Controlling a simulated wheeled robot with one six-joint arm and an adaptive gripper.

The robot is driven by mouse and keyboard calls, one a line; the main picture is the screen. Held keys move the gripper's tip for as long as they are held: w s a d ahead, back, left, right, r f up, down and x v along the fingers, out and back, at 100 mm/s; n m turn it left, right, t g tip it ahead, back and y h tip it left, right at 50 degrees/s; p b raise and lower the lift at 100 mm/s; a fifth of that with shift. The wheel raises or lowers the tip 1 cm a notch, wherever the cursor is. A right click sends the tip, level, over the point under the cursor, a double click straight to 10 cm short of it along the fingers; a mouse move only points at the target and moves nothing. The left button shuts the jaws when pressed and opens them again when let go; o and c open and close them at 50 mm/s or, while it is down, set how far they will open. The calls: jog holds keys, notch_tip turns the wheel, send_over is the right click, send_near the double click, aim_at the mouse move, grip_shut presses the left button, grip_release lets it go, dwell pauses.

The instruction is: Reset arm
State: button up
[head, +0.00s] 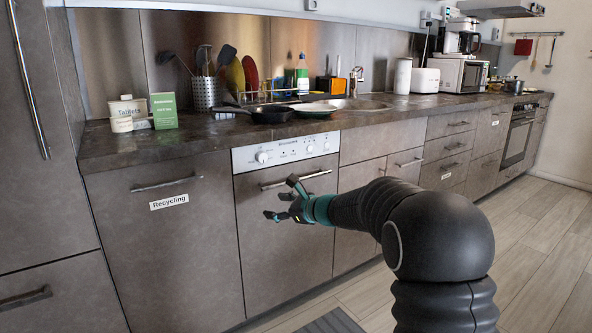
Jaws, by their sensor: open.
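My arm reaches from the lower right toward the dishwasher front (285,245) in the head view. My gripper (277,198) is open, with its fingers spread and nothing between them. It is in front of the dishwasher panel, just below the bar handle (296,179) in the picture. The upper finger overlaps the handle in this view; I cannot tell whether they touch. The dishwasher door looks shut.
A drawer marked Recycling (169,201) is shut on the left. Open floor (530,240) lies to the right.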

jog(key=s+d+f+n+g+h, duration=0.25)
jog(key=s+n, duration=0.45)
jog(key=s, duration=0.4)
jog(key=s+d+f+n+g+h, duration=0.2)
jog(key=s+d+f+n+g, duration=0.15)
jog(key=s+n, duration=0.6)
jog(key=s+d+r+n+h, duration=0.1)
jog(key=s+d+h, duration=0.1)
jog(key=s+d, duration=0.3)
jog(key=s+d+r+n+t+h+p, duration=0.1)
jog(key=s+d, duration=0.4)
jog(key=s, duration=0.7)
jog(key=s+d+r+n+t+h+p, duration=0.1)
jog(key=s+d+r+n+h, duration=0.1)
jog(key=s, duration=0.7)
jog(key=d+n+h, duration=0.1)
jog(key=d+h, duration=0.1)
jog(key=d, duration=0.1)
jog(key=shift+s+r, duration=0.2)
jog(key=shift+r, duration=0.05)
